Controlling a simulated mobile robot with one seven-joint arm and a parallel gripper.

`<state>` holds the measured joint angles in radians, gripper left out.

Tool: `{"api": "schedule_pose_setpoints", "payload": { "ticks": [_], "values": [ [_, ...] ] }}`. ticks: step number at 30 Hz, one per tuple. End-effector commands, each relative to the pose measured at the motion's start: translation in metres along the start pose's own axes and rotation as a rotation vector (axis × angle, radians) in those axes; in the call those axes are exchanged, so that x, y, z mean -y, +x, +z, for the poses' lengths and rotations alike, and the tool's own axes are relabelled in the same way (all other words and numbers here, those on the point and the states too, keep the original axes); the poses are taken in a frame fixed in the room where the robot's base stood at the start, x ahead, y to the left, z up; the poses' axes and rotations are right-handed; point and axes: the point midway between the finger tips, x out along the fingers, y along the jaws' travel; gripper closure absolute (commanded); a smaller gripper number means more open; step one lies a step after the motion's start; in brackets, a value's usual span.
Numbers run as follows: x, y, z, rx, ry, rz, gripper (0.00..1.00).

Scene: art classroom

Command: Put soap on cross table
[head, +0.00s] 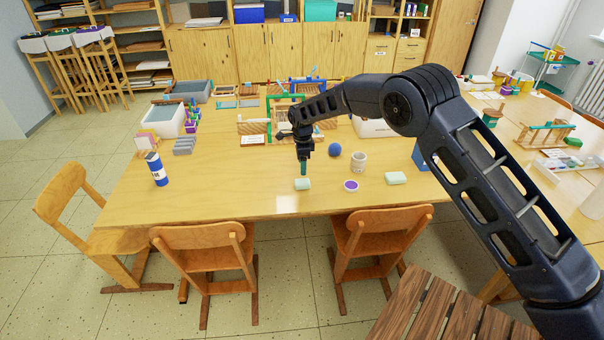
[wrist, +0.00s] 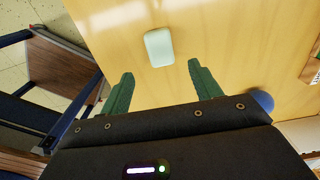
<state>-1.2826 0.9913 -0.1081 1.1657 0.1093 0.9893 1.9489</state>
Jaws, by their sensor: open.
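A pale green soap bar (head: 303,184) lies flat near the front edge of the wooden table (head: 240,190). A second similar pale bar (head: 396,178) lies further right on the same table. My gripper (head: 304,170) points down just above and behind the left bar. In the wrist view, my gripper (wrist: 160,74) has its green fingers spread apart with nothing between them. The soap (wrist: 159,47) shows just beyond the fingertips, roughly centred between them. I cannot tell which table is the cross table.
A blue ball (head: 335,149), a light cup (head: 359,161) and a purple-topped round pot (head: 351,185) stand right of my gripper. A blue-and-white bottle (head: 157,169) stands at left. Chairs (head: 207,260) line the front edge. Another cluttered table (head: 550,185) is at right.

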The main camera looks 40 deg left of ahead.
Motion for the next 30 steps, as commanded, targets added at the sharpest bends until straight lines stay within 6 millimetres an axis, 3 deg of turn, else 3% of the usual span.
{"api": "schedule_pose_setpoints", "payload": {
  "ticks": [6,17,20,23,30],
  "values": [
    [0.000,-0.024,0.000,0.000,0.000,0.000,0.37],
    [0.000,-0.031,-0.001,0.000,0.000,-0.001,0.37],
    [0.003,-0.040,-0.012,0.003,-0.004,-0.005,0.37],
    [0.007,-0.064,-0.042,0.009,-0.015,-0.014,0.37],
    [0.003,-0.148,-0.156,0.026,-0.079,-0.050,0.37]
  ]
}}
